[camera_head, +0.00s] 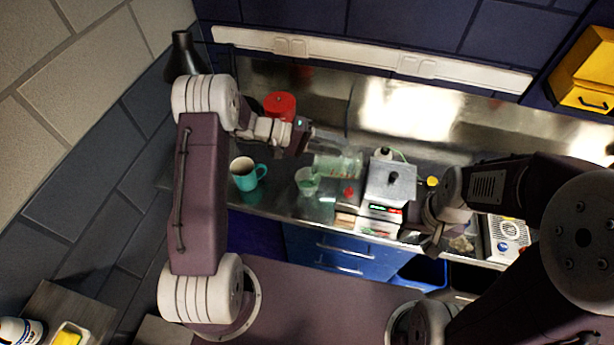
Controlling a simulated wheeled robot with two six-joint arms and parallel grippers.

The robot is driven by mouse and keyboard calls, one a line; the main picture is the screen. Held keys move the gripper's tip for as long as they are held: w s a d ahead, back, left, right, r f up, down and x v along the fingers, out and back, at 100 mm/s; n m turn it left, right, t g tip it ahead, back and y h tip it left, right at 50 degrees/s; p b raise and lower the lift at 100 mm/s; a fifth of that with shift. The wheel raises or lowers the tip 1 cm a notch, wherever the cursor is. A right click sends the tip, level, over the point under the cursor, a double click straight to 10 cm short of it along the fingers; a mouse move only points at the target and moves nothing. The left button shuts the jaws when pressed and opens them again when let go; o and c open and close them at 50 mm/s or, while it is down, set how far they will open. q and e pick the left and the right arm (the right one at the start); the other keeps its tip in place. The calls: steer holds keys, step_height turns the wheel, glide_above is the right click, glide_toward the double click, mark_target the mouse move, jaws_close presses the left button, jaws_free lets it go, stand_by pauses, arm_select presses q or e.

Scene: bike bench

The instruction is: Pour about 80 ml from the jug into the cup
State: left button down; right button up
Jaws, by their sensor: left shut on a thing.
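A clear jug (340,166) with a greenish tint is at the middle of the counter area. My left gripper (316,140) is shut on the jug from its upper left side. The jug looks tipped over toward the left, with its lower left end close to a small clear greenish cup (307,184). I cannot tell whether liquid is running between them.
A grey box-shaped device (390,184) with a lit display stands right of the jug. A red round object (280,105) is behind my left wrist, and a dark bottle (183,58) is at the back left. Blue drawers (340,248) lie below the steel counter's front edge.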

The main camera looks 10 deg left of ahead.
steer(key=shift+s+a+f+b, duration=0.15)
steer(key=shift+a+f+b, duration=0.15)
steer(key=shift+f+b, duration=0.45)
steer(key=shift+s+a+f+b, duration=0.1)
steer(key=shift+a+f+b, duration=0.15)
steer(key=shift+f+b, duration=0.45)
stand_by(0.4)
